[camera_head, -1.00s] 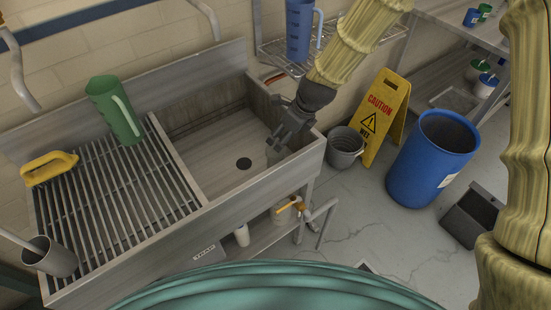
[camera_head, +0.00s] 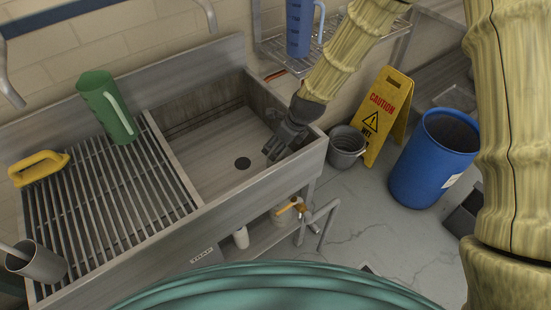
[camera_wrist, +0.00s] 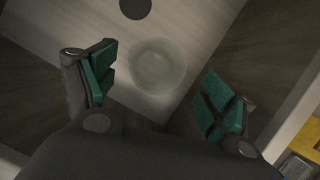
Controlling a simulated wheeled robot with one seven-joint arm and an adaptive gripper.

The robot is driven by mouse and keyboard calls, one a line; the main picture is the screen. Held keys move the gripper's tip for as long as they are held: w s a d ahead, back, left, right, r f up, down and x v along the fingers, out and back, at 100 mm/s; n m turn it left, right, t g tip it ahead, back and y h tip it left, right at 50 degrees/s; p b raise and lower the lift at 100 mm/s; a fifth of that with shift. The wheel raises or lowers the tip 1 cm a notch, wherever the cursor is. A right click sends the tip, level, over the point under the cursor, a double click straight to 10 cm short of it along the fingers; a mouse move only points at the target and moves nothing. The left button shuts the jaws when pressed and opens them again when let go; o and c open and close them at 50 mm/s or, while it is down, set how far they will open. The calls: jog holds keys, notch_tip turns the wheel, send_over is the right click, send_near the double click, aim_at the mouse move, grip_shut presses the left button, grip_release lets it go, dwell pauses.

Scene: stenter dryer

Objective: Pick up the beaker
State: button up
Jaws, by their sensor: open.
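A clear, round-rimmed beaker (camera_wrist: 158,66) stands in the right end of the sink basin, seen from above in the wrist view. It lies between and a little beyond the green-padded fingers of my gripper (camera_wrist: 160,92), near the dark drain hole. My gripper is open and empty, with its fingers apart on either side of the beaker. In the head view my gripper (camera_head: 275,153) reaches down into the basin by its right wall and hides the beaker. I cannot tell how far the fingertips are above the beaker's rim.
The steel sink (camera_head: 222,150) has walls close around my gripper. A green jug (camera_head: 108,107) and yellow-handled tool (camera_head: 38,168) rest on the slatted drainboard (camera_head: 110,205). A grey bucket (camera_head: 346,146), yellow caution sign (camera_head: 387,116) and blue barrel (camera_head: 432,158) stand to the right.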

jog(key=shift+p+x, duration=0.85)
jog(key=shift+x, duration=1.9)
jog(key=shift+s, duration=0.15)
jog(key=c, duration=1.1)
